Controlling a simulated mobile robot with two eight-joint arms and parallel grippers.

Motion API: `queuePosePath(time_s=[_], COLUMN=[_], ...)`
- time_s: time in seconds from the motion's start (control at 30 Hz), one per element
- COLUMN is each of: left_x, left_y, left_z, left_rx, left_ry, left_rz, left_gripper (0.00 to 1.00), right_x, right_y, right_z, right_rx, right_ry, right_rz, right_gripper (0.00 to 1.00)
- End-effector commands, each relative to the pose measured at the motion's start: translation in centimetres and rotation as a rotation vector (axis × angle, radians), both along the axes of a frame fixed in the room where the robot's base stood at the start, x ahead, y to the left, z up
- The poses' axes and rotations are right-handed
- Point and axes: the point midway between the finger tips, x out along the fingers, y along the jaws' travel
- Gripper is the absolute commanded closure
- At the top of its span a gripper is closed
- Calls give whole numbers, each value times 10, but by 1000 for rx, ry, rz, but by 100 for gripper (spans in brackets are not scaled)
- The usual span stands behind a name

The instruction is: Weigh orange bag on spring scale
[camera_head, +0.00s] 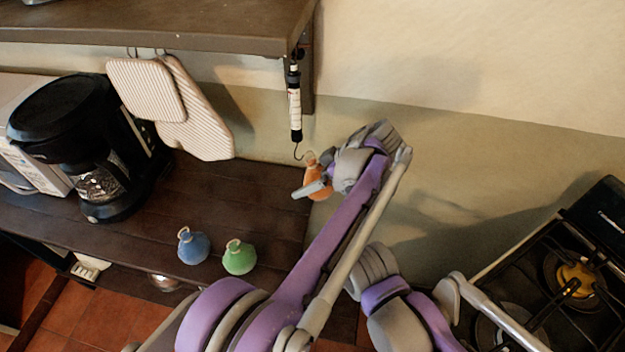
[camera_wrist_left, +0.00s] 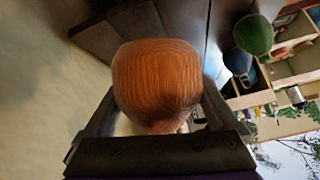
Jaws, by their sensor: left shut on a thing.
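The orange bag (camera_head: 316,180) is held by my left gripper (camera_head: 318,188) just below and right of the spring scale's hook. In the left wrist view the bag (camera_wrist_left: 157,80) fills the space between the two fingers. The spring scale (camera_head: 295,105) hangs upright from the shelf's right end, its hook (camera_head: 298,153) at the bottom. The loop on top of the bag is close to the hook; I cannot tell whether they touch. My right gripper is not in view; part of my right arm shows at the bottom.
A blue bag (camera_head: 193,246) and a green bag (camera_head: 239,257) stand on the dark counter (camera_head: 250,195). The wall shelf (camera_head: 160,30) is above; a stove (camera_head: 560,290) is at right.

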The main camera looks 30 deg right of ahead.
Motion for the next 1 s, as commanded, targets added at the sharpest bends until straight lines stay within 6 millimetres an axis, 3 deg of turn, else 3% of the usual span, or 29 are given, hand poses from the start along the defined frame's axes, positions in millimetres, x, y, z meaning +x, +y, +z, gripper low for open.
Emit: queuePosePath(time_s=[1.0], left_x=[7], left_y=[10], left_z=[0], left_rx=[1], left_ry=[-1], left_rz=[0], left_gripper=[100], right_x=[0], right_y=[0], right_z=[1], right_rx=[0], right_ry=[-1], right_rz=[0], right_gripper=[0])
